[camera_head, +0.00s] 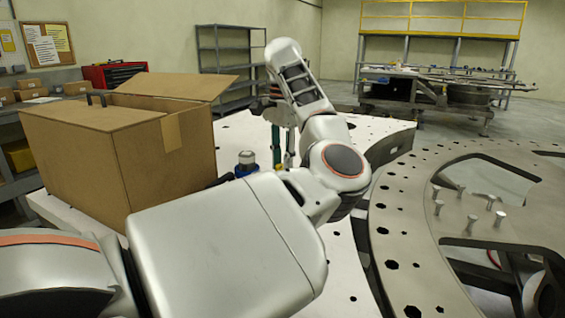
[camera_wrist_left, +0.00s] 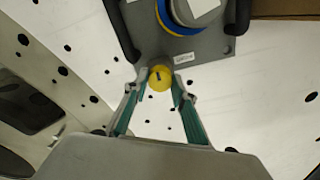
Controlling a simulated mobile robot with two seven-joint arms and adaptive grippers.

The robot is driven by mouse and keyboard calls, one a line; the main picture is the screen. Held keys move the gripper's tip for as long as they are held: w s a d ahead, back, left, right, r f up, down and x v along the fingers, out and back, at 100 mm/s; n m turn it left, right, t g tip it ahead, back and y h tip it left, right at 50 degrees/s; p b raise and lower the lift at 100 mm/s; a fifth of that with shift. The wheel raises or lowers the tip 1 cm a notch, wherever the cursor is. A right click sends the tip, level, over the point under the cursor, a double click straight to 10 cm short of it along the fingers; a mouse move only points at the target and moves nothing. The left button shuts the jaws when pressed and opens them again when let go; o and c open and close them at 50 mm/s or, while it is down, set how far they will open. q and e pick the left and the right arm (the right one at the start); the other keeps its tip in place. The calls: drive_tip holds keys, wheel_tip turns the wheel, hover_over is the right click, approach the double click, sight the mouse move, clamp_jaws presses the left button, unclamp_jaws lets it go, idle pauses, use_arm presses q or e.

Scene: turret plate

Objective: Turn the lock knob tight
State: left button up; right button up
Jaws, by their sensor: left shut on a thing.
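The lock knob (camera_wrist_left: 160,77) is a round yellow knob with a dark mark on its top, at the near edge of a grey fixture plate (camera_wrist_left: 192,50). My left gripper (camera_wrist_left: 160,84) has its two green-padded fingers on either side of the knob and is shut on it. In the head view my left gripper (camera_head: 283,158) points down beside the fixture's blue and silver part (camera_head: 246,164). My right gripper is out of view.
The fixture has black handles (camera_wrist_left: 123,30) on both sides and a blue and yellow ring (camera_wrist_left: 166,22). A large open cardboard box (camera_head: 115,160) stands at the left on the white perforated plate (camera_head: 345,270). A round plate with upright pegs (camera_head: 472,224) lies at the right.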

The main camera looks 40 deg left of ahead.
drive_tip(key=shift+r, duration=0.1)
use_arm(q)
drive_tip(key=m+p, duration=0.2)
drive_tip(key=shift+r+m+p, duration=0.25)
drive_tip(key=shift+m+p, duration=0.05)
drive_tip(key=shift+m, duration=0.1)
drive_tip(key=shift+m+p, duration=0.35)
drive_tip(key=shift+m, duration=0.15)
drive_tip(key=m+p, duration=0.2)
drive_tip(key=shift+m, duration=0.3)
drive_tip(key=shift+m+p, duration=0.8)
drive_tip(key=shift+m, duration=0.2)
drive_tip(key=m+p, duration=0.4)
drive_tip(key=m, duration=0.2)
drive_tip(key=shift+f, duration=0.15)
drive_tip(key=shift+m+p, duration=0.75)
drive_tip(key=shift+m, duration=0.35)
drive_tip(key=shift+f+m+p, duration=0.1)
drive_tip(key=shift+m+p, duration=0.2)
drive_tip(key=shift+m, duration=0.4)
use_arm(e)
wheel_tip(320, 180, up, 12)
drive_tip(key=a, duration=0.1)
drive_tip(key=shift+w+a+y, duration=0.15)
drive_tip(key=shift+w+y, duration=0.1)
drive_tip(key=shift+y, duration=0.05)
